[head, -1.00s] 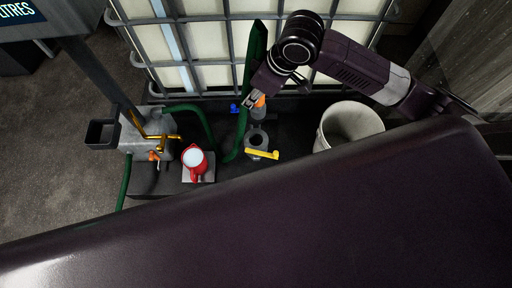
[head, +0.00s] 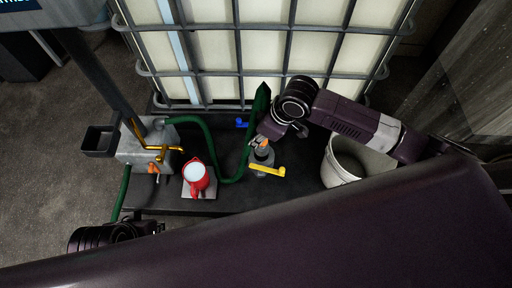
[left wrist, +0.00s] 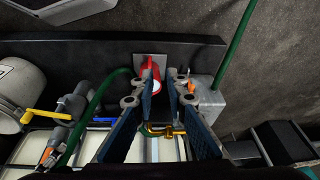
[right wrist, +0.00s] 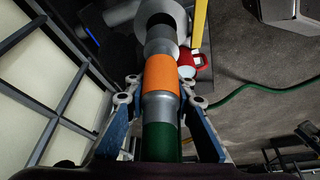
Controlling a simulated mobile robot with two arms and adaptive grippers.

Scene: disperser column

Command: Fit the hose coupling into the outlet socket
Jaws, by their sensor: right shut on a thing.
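The hose coupling (right wrist: 160,75) is a grey stepped fitting with an orange band, on the end of a green hose (right wrist: 160,142). My right gripper (right wrist: 161,90) is shut on it. In the right wrist view its grey nose points at the dark mouth of the outlet socket (right wrist: 157,8) and overlaps its near rim; I cannot tell whether they touch. In the head view the coupling (head: 264,143) is just above the grey outlet socket (head: 263,157), which has a yellow handle. My left gripper (left wrist: 161,82) is open and empty, well away from the socket.
A red jug (head: 196,178) stands on a small plate left of the socket. A grey box with brass tap (head: 143,150) is further left. A white bucket (head: 343,165) stands to the right. The caged tank (head: 265,60) rises behind.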

